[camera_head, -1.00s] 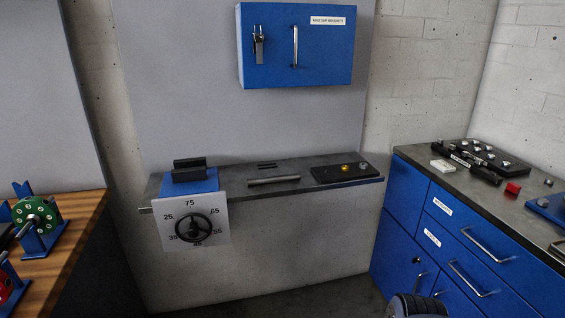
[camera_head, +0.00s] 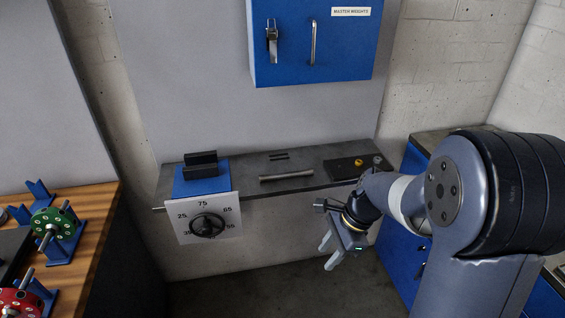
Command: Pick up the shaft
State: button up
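The shaft (camera_head: 286,176) is a plain grey metal rod. It lies flat on the grey shelf (camera_head: 240,188) against the wall, near the shelf's front edge, between the blue block with a dial and a black tray. My gripper (camera_head: 328,255) hangs in front of the shelf, below and to the right of the shaft, and apart from it. Its two light fingers are spread with nothing visible between them. Nothing covers the shaft.
A blue fixture (camera_head: 201,188) with black jaws and a handwheel dial stands on the shelf's left. Two small dark pins (camera_head: 279,156) lie behind the shaft. A black tray (camera_head: 340,170) holds small parts. A blue cabinet (camera_head: 315,60) hangs above. A wooden bench (camera_head: 98,215) with rotors stands left.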

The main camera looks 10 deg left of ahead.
aim_at(273, 177)
jog(key=i+j, duration=0.15)
jog(key=i, duration=0.3)
jog(key=i+j, duration=0.1)
jog(key=i, duration=0.3)
jog(key=i+j, duration=0.15)
jog(key=i, duration=0.3)
jog(key=j+u, duration=0.05)
